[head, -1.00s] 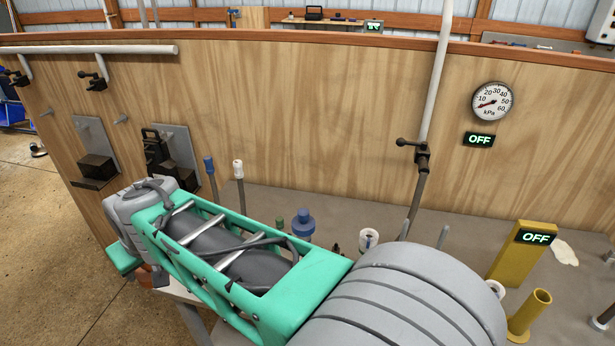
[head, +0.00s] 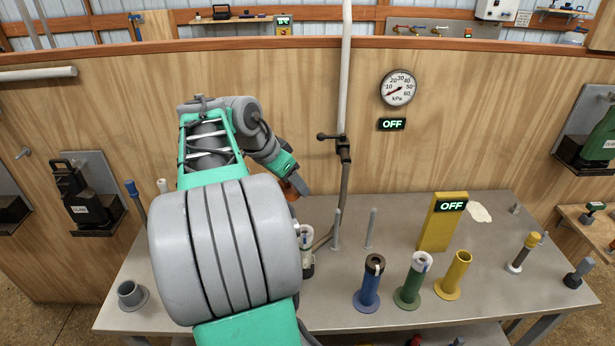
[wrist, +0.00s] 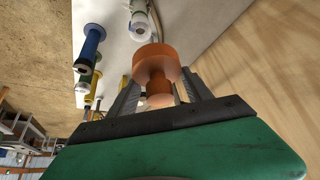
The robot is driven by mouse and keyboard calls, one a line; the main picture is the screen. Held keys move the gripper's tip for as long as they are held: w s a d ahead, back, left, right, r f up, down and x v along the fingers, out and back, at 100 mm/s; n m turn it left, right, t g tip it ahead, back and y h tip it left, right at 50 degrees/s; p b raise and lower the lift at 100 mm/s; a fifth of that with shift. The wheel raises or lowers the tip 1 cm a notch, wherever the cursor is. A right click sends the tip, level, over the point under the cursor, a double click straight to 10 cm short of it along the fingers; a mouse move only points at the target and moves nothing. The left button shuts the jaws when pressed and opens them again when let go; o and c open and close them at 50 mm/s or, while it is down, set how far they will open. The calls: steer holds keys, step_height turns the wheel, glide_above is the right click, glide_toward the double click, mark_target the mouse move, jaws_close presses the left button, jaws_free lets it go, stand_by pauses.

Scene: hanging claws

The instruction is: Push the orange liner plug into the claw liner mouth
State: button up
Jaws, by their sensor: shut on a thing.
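My gripper (wrist: 160,82) is shut on the orange liner plug (wrist: 157,63), with its wide round head beyond the fingertips and its narrower stem between the fingers. In the head view my gripper (head: 296,186) is above the back of the bench, and a little of the orange plug (head: 288,192) shows beside my arm. A white-topped cup with a hose (head: 306,236) stands below it, partly behind my arm; I cannot tell surely whether it is the claw liner mouth. A white cup end (wrist: 140,24) shows beyond the plug in the wrist view, apart from it.
Blue (head: 367,290), green (head: 409,285) and yellow (head: 454,275) holders stand on the grey bench (head: 330,308). A yellow post (head: 437,226) reads OFF. Two thin pegs and a vertical pipe (head: 344,80) stand close right of my gripper. The wooden wall (head: 290,90) is behind.

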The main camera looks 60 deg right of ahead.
steer(key=m+g, duration=0.1)
steer(key=m, duration=0.1)
glide_above(308, 229)
steer(key=shift+s+d+r+y, duration=0.1)
steer(key=shift+d+r+y, duration=0.05)
steer(key=shift+r+y, duration=0.15)
steer(key=shift+f, duration=0.1)
step_height(308, 229, down, 12)
steer(key=b, duration=1)
steer(key=shift+b, duration=0.35)
steer(key=shift+f+b, duration=1.15)
steer(key=shift+f, duration=0.2)
steer(key=o, duration=1.4)
